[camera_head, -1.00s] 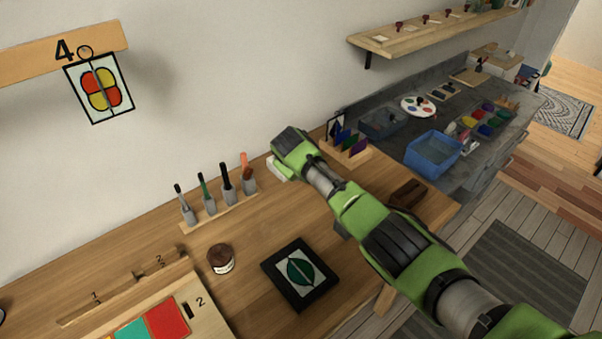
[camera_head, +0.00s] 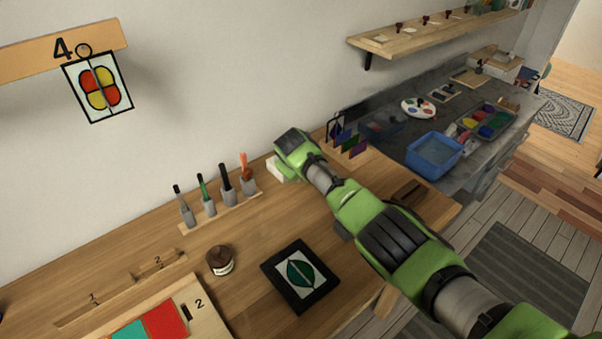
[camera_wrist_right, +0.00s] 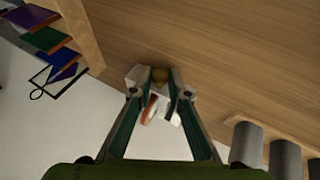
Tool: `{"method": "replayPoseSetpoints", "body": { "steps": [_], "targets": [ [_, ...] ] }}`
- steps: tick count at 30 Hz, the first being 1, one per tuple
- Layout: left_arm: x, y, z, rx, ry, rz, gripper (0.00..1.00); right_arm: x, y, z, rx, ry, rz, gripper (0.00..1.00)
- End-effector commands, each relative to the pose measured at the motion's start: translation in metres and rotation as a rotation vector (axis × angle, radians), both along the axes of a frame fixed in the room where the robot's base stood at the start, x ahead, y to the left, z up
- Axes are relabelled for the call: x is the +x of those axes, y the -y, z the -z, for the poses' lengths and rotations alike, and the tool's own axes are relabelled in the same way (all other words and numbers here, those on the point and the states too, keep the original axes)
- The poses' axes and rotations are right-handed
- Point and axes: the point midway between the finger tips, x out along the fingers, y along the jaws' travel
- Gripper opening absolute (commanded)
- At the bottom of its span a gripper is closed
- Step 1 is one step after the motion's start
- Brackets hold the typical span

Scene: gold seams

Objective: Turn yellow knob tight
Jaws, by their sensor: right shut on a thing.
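In the head view, a white block (camera_head: 279,170) on the table shows beside the end of my right arm, which hides the fingers and the knob. My left gripper is not in view.
A rack of several grey-based tools (camera_head: 218,208) stands left of my right arm. A wooden holder with coloured pieces (camera_head: 347,148) stands close on its right. A brown jar (camera_head: 220,261) and a black-framed leaf picture (camera_head: 300,275) lie nearer on the table.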

Motion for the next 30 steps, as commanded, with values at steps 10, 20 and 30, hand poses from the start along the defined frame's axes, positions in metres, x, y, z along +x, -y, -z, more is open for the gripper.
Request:
{"method": "replayPoseSetpoints", "body": {
  "steps": [10,20,30],
  "targets": [
    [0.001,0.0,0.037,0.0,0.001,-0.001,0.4,0.005,0.006,0.005,0.204,-0.148,0.005,0.0],
    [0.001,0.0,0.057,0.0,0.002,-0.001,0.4,0.004,0.007,0.0,0.282,-0.207,0.002,0.0],
    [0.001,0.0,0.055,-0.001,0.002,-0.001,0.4,0.003,0.007,-0.001,0.283,-0.21,0.0,0.24]
  ]
}}
